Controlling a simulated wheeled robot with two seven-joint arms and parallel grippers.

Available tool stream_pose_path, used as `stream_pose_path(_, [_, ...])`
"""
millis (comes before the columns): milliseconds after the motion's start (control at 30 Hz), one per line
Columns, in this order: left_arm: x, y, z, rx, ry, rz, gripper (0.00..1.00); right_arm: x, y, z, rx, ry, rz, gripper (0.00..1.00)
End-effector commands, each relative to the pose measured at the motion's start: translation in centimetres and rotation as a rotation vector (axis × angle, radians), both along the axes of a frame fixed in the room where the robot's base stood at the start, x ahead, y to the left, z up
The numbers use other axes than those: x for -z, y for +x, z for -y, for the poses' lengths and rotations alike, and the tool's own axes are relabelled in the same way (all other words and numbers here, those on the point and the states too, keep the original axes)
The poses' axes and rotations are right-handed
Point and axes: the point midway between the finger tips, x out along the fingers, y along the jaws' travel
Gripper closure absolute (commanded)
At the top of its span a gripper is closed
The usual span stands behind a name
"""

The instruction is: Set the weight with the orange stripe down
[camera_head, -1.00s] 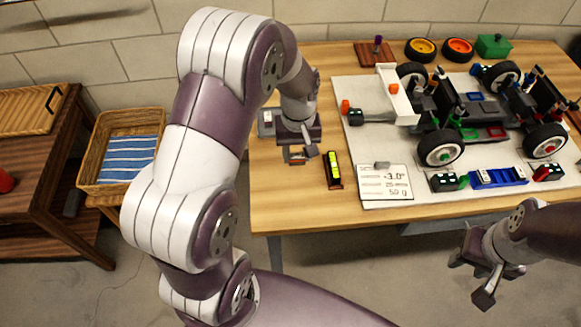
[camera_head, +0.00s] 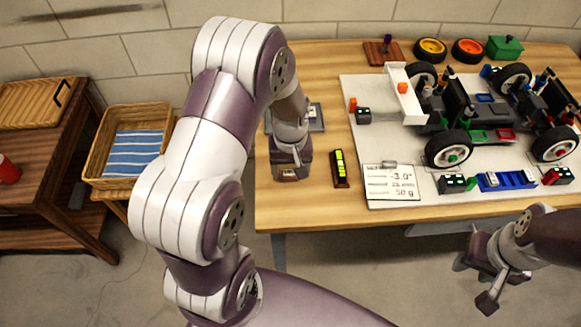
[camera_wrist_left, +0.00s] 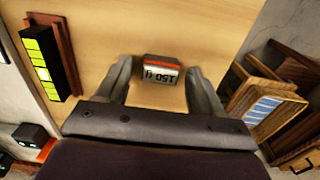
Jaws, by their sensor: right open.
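The small weight with the orange stripe (camera_wrist_left: 161,71) sits between my left fingertips in the left wrist view. Its pale label reads 150 g, upside down, and the orange stripe runs along its top edge. In the head view the weight (camera_head: 289,175) shows below my left gripper (camera_head: 291,168), over the front left of the table, left of the yellow-green level. My left gripper (camera_wrist_left: 160,80) is around the weight. Whether the weight's underside touches the table is hidden. My right gripper (camera_head: 482,275) is open and empty, in front of the table's edge.
The level with yellow-green segments (camera_head: 340,167) lies just right of my left gripper. A grey device (camera_head: 316,117) is behind it. A white board (camera_head: 440,190) carries the car and a readout card (camera_head: 392,183). A basket (camera_head: 122,160) stands left of the table.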

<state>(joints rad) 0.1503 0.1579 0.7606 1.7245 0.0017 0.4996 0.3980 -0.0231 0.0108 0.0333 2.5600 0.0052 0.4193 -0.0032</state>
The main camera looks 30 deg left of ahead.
Motion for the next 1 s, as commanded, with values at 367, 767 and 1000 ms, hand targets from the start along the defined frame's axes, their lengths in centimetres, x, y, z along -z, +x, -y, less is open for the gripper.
stream_pose_path(367, [-3.5, 0.1, 0.0, 0.0, 0.001, 0.005, 0.33, -0.8, 0.0, 0.0, 0.0, 0.0, 0.0, 0.57])
stream_pose_path(767, [-11.9, 0.1, 0.0, 0.003, 0.0, 0.002, 0.33, -1.8, 0.0, 0.0, 0.0, 0.0, 0.0, 0.57])
stream_pose_path(1000, [-12.3, -5.1, 3.8, 0.344, 0.014, 0.069, 0.33, -1.8, 0.0, 0.0, 0.0, 0.0, 0.0, 0.57])
